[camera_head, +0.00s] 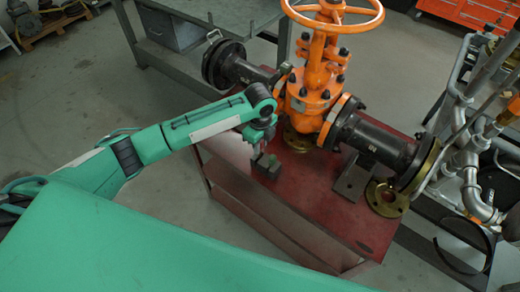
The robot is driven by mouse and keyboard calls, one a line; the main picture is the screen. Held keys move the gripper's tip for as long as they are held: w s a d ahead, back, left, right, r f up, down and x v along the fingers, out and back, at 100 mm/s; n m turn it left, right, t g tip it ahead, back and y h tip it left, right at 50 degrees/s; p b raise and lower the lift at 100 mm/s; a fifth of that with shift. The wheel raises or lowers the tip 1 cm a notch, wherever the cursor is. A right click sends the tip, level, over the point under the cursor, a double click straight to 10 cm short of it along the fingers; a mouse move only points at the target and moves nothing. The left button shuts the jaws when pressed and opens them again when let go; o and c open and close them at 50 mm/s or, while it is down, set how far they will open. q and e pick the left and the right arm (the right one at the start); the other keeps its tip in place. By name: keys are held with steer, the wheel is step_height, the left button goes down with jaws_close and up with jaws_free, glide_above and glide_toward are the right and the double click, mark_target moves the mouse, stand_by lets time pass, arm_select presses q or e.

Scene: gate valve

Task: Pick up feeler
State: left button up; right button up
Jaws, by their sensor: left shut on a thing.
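My left arm reaches in from the left, and my left gripper (258,143) points down over the red stand, left of the orange gate valve (318,75). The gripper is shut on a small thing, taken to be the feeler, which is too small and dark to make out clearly. I cannot tell whether the gripper touches this block. My right gripper is not in view.
The red stand (345,225) carries the valve, its dark flanged pipes (375,140), a dark bracket (351,183) and a brass flange ring (385,198). A grey bench (205,12) stands behind. Grey pipework (468,150) is at right. The red top's front is mostly clear.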

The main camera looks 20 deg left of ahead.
arm_select(q)
step_height(320, 180, up, 14)
steer(key=shift+f, duration=0.2)
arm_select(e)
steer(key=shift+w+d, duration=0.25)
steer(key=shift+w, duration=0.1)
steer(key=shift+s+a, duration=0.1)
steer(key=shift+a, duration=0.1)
